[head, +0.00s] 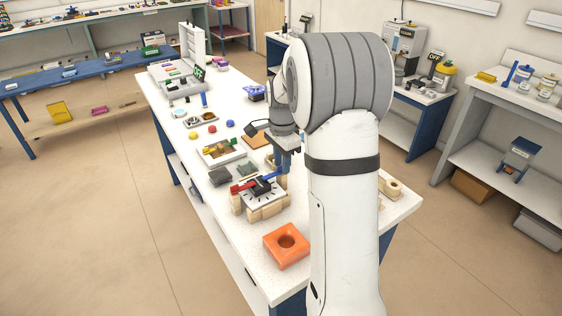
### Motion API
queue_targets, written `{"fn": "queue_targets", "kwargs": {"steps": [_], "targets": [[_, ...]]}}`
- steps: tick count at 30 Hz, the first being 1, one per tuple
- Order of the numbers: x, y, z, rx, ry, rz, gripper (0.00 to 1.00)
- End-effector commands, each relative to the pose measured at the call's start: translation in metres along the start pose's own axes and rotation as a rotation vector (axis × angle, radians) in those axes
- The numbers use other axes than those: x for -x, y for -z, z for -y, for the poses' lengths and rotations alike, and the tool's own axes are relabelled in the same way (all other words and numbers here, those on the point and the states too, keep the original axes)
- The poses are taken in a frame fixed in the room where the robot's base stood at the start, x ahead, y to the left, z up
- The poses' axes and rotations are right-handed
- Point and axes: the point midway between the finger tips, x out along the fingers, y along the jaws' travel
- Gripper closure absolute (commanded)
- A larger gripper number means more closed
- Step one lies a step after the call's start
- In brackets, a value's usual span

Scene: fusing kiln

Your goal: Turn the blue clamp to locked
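The blue clamp (270,176) is a blue bar on a dark block, set on a light plate with dark marks around it. A red bar (242,186) points left from the same dark block. The plate rests on a pale wooden base (264,211) on the white table. My gripper (285,168) points down at the right end of the blue bar, close to it. I cannot tell whether it touches the bar or whether its fingers are open. My arm hides part of the gripper and the area to its right. The lock marking is too small to read.
An orange block with a round hole (287,246) sits in front on the table. The table's front left is clear.

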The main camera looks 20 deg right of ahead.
Motion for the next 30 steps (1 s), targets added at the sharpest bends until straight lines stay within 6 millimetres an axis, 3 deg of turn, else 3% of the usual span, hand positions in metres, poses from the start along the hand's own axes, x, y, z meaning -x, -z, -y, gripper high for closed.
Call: {"fn": "queue_targets", "kwargs": {"steps": [5, 12, 18, 30], "targets": [[0.012, 0.0, 0.001, 0.0, 0.003, -0.001, 0.72], [0.053, 0.0, 0.0, 0.0, 0.003, -0.001, 0.72], [0.075, 0.0, 0.0, 0.0, 0.001, -0.001, 0.72], [0.078, 0.0, 0.0, 0.0, 0.0, 0.0, 0.72]]}}
